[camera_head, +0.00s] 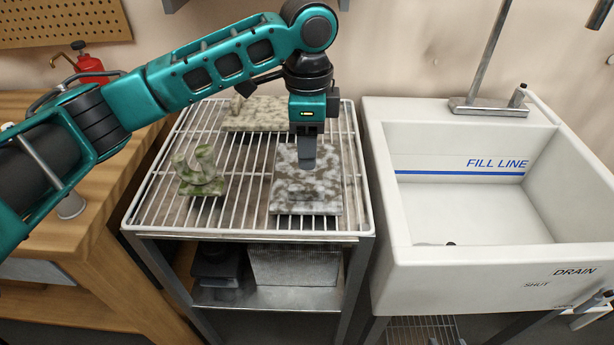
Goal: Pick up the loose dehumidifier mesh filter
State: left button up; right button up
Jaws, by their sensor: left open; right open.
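A flat square panel with mottled grey-white dust (292,208), which looks like the mesh filter, lies on the white wire rack (152,226). My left gripper (306,166) points down over the panel's back half, and its fingers hide part of it. The gripper is open, but I cannot tell whether the fingers touch the panel. My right gripper is not in view.
A green-stained bracket-like piece (200,178) stands left on the rack, and another mottled flat piece (245,120) lies at the back. A white sink (440,262) adjoins on the right, a wooden bench (105,240) on the left. A pale mesh-faced block (295,268) sits on the lower shelf.

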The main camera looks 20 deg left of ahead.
aim_at(306, 187)
pick_arm(q)
notch_tip(306, 187, down, 10)
jog(key=shift+s+a+f+b, duration=0.1)
jog(key=shift+s+f+b, duration=0.1)
jog(key=shift+b, duration=0.25)
jog(key=shift+c, duration=0.4)
grip_shut()
